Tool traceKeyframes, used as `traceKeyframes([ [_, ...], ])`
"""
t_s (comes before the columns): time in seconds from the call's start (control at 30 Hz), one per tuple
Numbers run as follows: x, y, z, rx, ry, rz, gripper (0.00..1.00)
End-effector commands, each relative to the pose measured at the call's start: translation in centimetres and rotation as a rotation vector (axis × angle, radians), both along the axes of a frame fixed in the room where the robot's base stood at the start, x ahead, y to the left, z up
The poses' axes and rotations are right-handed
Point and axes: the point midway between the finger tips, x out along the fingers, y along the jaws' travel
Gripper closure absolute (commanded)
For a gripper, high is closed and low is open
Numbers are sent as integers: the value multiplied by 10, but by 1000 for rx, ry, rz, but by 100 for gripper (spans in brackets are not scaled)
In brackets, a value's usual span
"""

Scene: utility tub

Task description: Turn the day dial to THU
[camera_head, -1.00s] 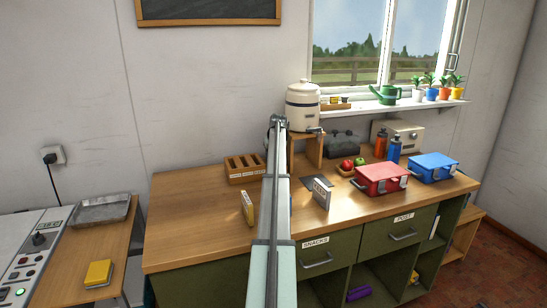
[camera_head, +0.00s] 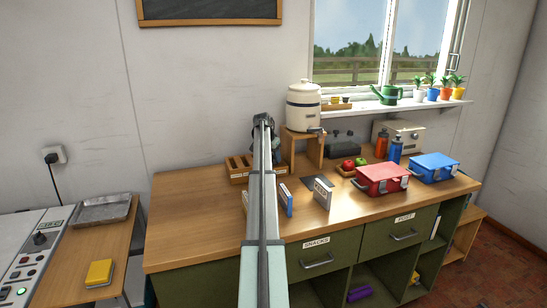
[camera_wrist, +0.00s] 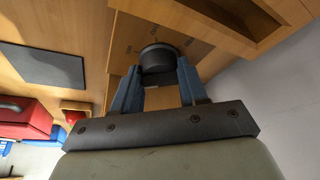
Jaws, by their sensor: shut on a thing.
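The day dial (camera_wrist: 158,57) shows in the wrist view as a dark round knob on a wooden panel, with small marks around it that are too small to read. My gripper (camera_wrist: 158,72) has its two blue fingers shut on the knob, one on each side. Which day the dial points to cannot be made out. In the head view the dial and fingers are hidden by my own arm, which reaches toward the back of the counter.
A slotted wooden rack (camera_head: 236,172) stands beside my arm, and a wooden stand (camera_head: 305,148) bears a cream crock (camera_head: 303,108). Upright booklets, blue (camera_head: 286,198) and grey (camera_head: 323,192), stand nearby. A red lunchbox (camera_head: 381,180) is to the right. The counter's left part is clear.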

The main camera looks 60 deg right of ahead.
Motion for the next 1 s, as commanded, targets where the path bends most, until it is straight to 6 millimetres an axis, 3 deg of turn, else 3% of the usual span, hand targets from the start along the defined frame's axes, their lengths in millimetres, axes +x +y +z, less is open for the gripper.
traceKeyframes([
  [1.0, 6, -6, 0, 1, 1, -967, 88],
])
